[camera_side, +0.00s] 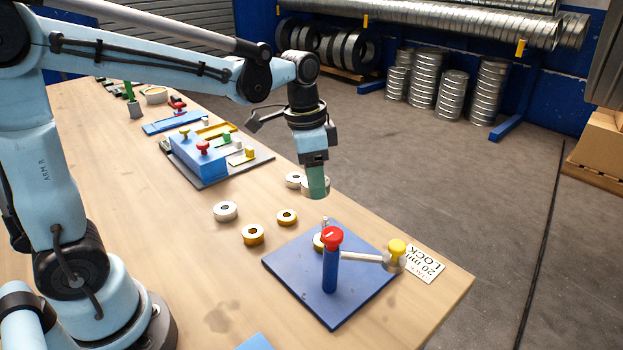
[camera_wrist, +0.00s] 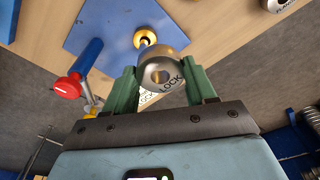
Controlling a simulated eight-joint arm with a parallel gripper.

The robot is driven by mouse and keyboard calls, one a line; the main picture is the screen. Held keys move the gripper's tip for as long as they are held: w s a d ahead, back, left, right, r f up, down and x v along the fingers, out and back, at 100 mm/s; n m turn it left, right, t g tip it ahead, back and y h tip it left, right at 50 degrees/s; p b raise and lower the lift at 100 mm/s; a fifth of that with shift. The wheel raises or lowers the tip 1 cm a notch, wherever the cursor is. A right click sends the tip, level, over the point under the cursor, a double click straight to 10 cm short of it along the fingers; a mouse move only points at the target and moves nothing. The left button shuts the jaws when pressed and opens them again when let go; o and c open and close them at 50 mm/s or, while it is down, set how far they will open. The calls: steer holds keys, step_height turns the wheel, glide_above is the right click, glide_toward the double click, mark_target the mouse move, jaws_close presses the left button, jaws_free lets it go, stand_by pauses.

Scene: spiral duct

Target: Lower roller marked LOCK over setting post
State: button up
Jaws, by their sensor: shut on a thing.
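The roller marked LOCK (camera_wrist: 163,76) is a silver ring with a centre hole, held between the green fingers of my gripper (camera_wrist: 165,85) in the wrist view. In the side view my gripper (camera_side: 316,184) is above the table, behind and left of the blue plate (camera_side: 350,305), and the held roller is partly hidden by the finger.
A blue column with a red knob (camera_side: 332,237) rises from the plate. Its side arm ends in a yellow knob (camera_side: 397,247). A card reading "20 mm LOCK" (camera_side: 425,263) lies beside it. Loose rings (camera_side: 225,211) and a blue fixture (camera_side: 200,155) are to the left.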

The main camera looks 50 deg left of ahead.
mark_target(325, 218)
steer(key=d, duration=0.3)
steer(key=shift+s+d+r, duration=0.2)
steer(key=shift+r, duration=0.15)
steer(key=shift+f, duration=1.75)
steer(key=shift+f, duration=1.75)
stand_by(0.8)
steer(key=o, duration=1.6)
steer(key=shift+r, duration=4)
